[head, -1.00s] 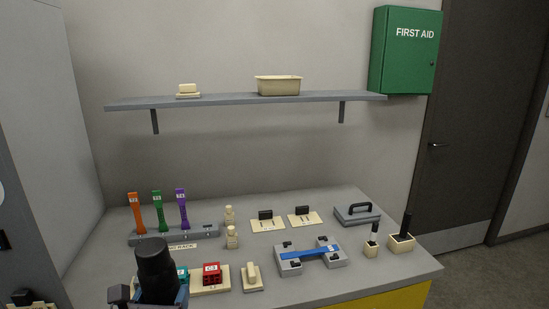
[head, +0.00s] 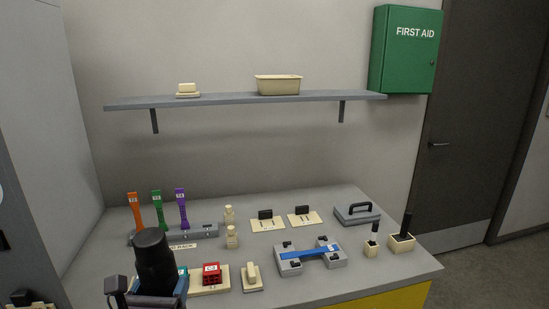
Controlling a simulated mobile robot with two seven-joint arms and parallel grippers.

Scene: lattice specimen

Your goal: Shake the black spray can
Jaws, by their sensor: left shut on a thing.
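The black spray can (head: 154,257) is upright at the lower left of the head view, in front of the bench. My left gripper (head: 156,292) is shut on its lower part and hides the bottom of the can. The can covers part of the rack and of the block board behind it. My right gripper is not in view.
The grey bench (head: 330,284) holds a rack (head: 205,232) with orange, green and purple upright pieces, a red block (head: 212,273), a grey fixture with a blue bar (head: 309,254), and two holders at right. A shelf (head: 225,99) hangs above.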

